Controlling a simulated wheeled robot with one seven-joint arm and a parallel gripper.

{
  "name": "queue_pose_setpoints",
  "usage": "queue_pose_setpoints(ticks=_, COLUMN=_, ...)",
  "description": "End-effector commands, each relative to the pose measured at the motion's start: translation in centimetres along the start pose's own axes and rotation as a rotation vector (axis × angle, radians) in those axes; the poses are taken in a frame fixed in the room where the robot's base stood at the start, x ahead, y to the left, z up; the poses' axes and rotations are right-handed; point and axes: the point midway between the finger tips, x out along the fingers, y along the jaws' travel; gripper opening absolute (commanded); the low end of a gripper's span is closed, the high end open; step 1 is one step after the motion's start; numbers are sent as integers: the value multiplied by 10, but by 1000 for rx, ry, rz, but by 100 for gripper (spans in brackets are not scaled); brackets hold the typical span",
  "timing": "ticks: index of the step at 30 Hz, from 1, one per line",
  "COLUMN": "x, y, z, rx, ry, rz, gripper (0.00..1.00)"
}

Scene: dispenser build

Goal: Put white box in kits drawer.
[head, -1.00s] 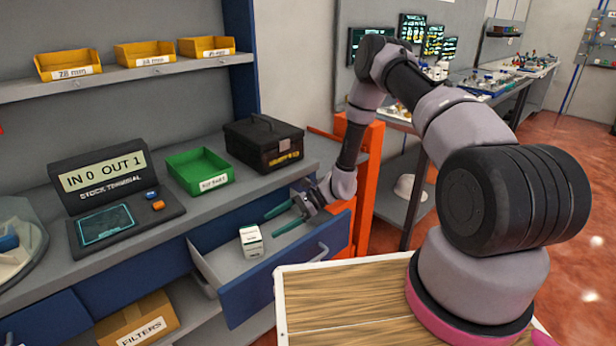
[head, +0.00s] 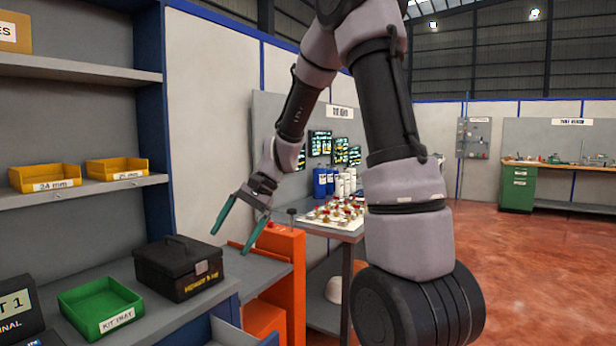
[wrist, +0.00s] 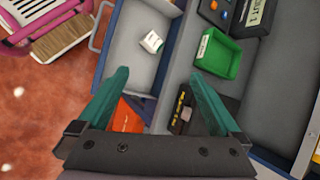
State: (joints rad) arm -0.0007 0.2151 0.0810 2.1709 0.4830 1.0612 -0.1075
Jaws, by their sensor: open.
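The white box (wrist: 151,42) lies inside an open grey drawer (wrist: 125,60) with a blue front, near its far end in the wrist view. No label on this drawer can be read. My gripper (head: 229,243) is open and empty, raised above the bench near its right end in the head view. In the wrist view its two green fingers (wrist: 160,73) are spread wide, apart from the box, with the drawer and bench below. In the head view the box is out of frame and only a corner of the drawer (head: 228,333) shows.
A green kit tray (head: 100,308) and a black toolbox (head: 178,268) stand on the bench. A dark terminal (head: 15,322) is at the left edge. Yellow bins (head: 45,177) sit on the shelf above. An orange cabinet (head: 285,260) stands at the bench's right end.

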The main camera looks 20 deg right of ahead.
Motion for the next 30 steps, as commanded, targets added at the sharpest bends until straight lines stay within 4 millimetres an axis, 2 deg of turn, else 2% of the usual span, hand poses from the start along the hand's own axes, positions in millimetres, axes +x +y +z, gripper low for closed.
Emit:
queue_pose_setpoints(ticks=1, x=-22, y=3, z=12, rx=-43, ry=54, rz=0, gripper=100)
queue_pose_setpoints(ticks=6, x=-81, y=23, z=46, rx=-168, ry=228, rz=20, gripper=100)
queue_pose_setpoints(ticks=12, x=-139, y=56, z=86, rx=-298, ry=442, rz=36, gripper=100)
queue_pose_setpoints(ticks=15, x=-161, y=75, z=104, rx=-352, ry=546, rz=42, gripper=100)
queue_pose_setpoints(ticks=21, x=-187, y=104, z=128, rx=-424, ry=697, rz=50, gripper=100)
queue_pose_setpoints(ticks=30, x=-194, y=113, z=135, rx=-444, ry=746, rz=54, gripper=100)
